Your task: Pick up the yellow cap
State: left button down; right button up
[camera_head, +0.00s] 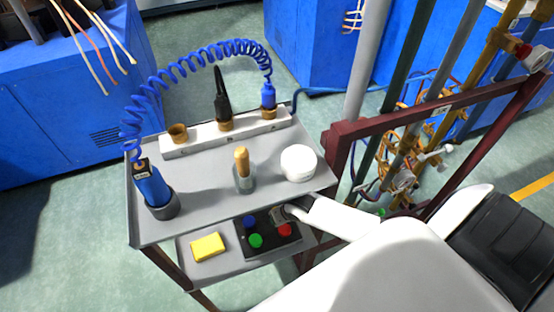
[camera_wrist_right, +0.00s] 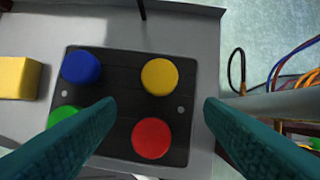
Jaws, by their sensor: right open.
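The yellow cap (camera_wrist_right: 159,76) is round and sits on a dark tray (camera_wrist_right: 122,110) on the cart's lower shelf. In the head view it is hidden, apparently behind my right gripper (camera_head: 284,213). In the right wrist view my right gripper (camera_wrist_right: 158,106) is open and empty, with its teal fingers on either side of the cap's column, apart from the cap. Blue (camera_wrist_right: 81,67), red (camera_wrist_right: 151,138) and green (camera_wrist_right: 66,119) caps share the tray; the left finger partly covers the green one. My left gripper is not in view.
A yellow block (camera_wrist_right: 18,77) lies on the shelf left of the tray. The cart's top shelf (camera_head: 205,205) overhangs behind and carries a blue torch (camera_head: 152,184), a wooden-handled tool (camera_head: 242,168) and a white round container (camera_head: 299,162). Pipes and a red frame (camera_head: 430,115) stand to the right.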

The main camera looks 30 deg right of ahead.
jog(key=shift+w+d, duration=0.1)
jog(key=shift+w, duration=0.95)
jog(key=b+x, duration=0.1)
jog(key=x, duration=0.4)
jog(key=c, duration=1)
